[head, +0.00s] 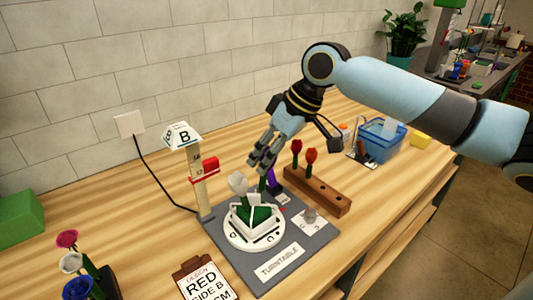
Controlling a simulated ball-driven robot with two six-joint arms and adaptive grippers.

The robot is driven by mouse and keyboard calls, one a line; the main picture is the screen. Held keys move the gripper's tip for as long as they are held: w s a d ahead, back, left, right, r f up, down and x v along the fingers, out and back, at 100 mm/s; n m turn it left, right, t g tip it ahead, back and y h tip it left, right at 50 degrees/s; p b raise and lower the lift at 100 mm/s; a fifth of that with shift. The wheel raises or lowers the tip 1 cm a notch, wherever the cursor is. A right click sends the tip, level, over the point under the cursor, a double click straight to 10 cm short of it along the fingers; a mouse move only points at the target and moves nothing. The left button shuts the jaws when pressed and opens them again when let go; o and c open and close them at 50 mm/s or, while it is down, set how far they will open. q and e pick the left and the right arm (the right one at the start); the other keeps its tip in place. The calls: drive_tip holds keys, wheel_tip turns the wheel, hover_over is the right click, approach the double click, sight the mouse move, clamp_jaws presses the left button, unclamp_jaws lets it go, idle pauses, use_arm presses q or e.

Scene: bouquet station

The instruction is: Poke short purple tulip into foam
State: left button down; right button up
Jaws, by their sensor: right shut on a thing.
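A purple tulip (271,178) shows just below the fingertips of my right gripper (263,164), behind the foam. The fingers are shut on it, and they partly hide it. The green foam (257,215) sits in a white holder on the round white turntable disc (232,232). A white tulip (238,184) stands at the back left of the foam. The right gripper is above and behind the foam. Whether the purple tulip's stem touches the foam is not clear. My left gripper is not in view.
A post marked B (199,183) with a red slider (207,169) stands left of the turntable. A wooden rack (318,190) holds red tulips (311,156) at right. A clipboard (207,282) lies in front. Colored flowers (72,262) stand front left; a blue basket (382,144) stands farther right.

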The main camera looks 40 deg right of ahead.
drive_tip(key=shift+a+f, duration=0.2)
drive_tip(key=shift+f, duration=0.95)
idle(1.9)
drive_tip(key=shift+f+p, duration=0.2)
drive_tip(key=shift+p, duration=0.2)
idle(0.4)
idle(0.4)
drive_tip(key=o, duration=0.8)
drive_tip(key=shift+p+v, duration=1.25)
drive_tip(key=shift+p, duration=0.25)
drive_tip(key=shift+v, duration=2)
